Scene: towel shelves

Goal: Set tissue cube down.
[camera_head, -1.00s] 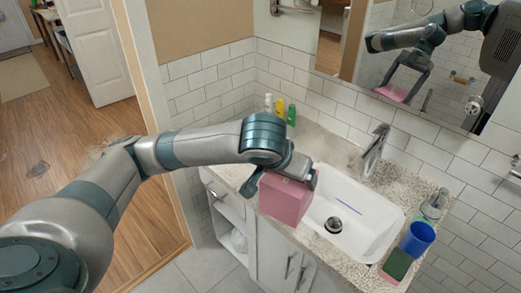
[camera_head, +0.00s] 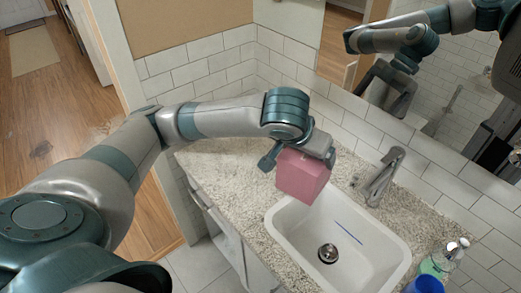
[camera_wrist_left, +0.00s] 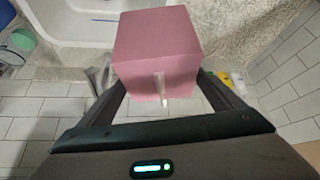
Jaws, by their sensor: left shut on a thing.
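The pink tissue cube (camera_head: 303,179) is a plain pink box. My left gripper (camera_head: 300,160) is shut on it, with one finger on each side. In the head view the cube appears over the back left corner of the white sink (camera_head: 284,216), in front of the speckled counter (camera_head: 225,170). I cannot tell exactly how high it is above them. In the left wrist view the cube (camera_wrist_left: 158,50) sits between the two dark fingers, with a small pale tab on its near face. My right gripper is not in view.
A faucet (camera_head: 381,178) stands behind the sink. A green soap bottle (camera_head: 438,262) and a blue cup (camera_head: 425,285) stand at the sink's right end. The counter left of the sink is bare where visible. A mirror (camera_head: 410,90) reflects my arm.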

